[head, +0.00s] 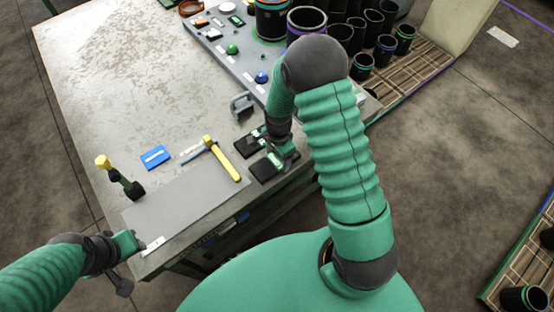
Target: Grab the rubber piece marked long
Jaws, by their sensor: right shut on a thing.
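Two flat black rubber pieces lie near the right edge of the metal table, the farther one (247,147) and the nearer one (262,170). Small light labels show beside them, but their words are too small to read. My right gripper (280,152) is low at the right end of these pieces, shut on a black rubber piece. Its fingers hide part of it, and I cannot tell which marking it bears. My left gripper (132,246) is at the table's front left corner, away from the rubber pieces, and its jaws are not clear.
A yellow-handled hammer (222,160), a blue card (155,157) and a yellow-topped tool (118,174) lie or stand around a grey mat (185,208). The table's left middle is clear.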

